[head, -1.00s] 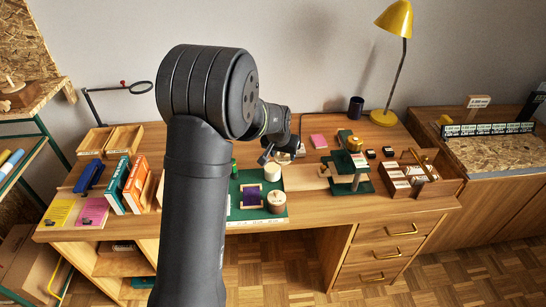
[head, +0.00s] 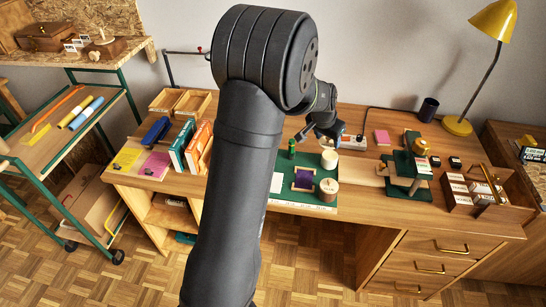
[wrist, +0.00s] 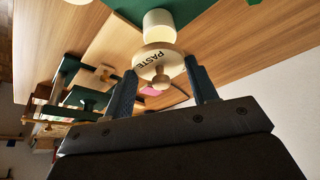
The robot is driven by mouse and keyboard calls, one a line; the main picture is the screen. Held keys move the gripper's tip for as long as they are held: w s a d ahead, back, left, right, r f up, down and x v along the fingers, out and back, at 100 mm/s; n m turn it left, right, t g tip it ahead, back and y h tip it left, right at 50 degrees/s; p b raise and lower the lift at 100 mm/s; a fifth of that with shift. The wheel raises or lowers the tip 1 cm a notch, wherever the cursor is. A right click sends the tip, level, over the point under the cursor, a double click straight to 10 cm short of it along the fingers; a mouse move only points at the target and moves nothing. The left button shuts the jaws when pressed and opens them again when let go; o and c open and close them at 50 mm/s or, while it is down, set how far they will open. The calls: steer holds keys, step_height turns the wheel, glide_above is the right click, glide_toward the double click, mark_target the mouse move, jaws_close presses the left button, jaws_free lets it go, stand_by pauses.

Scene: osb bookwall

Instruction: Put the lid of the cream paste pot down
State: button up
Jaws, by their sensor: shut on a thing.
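The lid (wrist: 150,60) of the cream paste pot is a pale round disc lettered PASTE with a small knob. In the wrist view it sits between the two fingers of my gripper (wrist: 163,82), which is shut on it. The cream paste pot (wrist: 160,24) shows just beyond the lid; the gap between them is hard to judge. In the head view the pot (head: 329,160) stands upright on the green mat (head: 285,199). My gripper (head: 328,138) is just above and behind it, and the lid is too small to make out there.
A wooden round pot (head: 328,191), a purple pad in a frame (head: 303,179) and a green bottle (head: 292,149) stand close by on the mat. A green press-like stand (head: 408,172) is to the right. Books (head: 190,147) stand left.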

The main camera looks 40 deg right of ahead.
steer(key=w+a+f+m+g, duration=0.1)
steer(key=w+a+f+m, duration=0.1)
steer(key=w+a, duration=0.45)
steer(key=w+a+f+m, duration=0.1)
steer(key=w+a, duration=0.3)
steer(key=w, duration=0.6)
steer(key=f, duration=1)
steer(key=shift+w+a+f, duration=0.1)
steer(key=shift+a+f, duration=0.1)
steer(key=shift+a, duration=0.1)
steer(key=shift+f, duration=0.1)
steer(key=o, duration=1)
steer(key=shift+c, duration=0.2)
steer(key=v, duration=1.2)
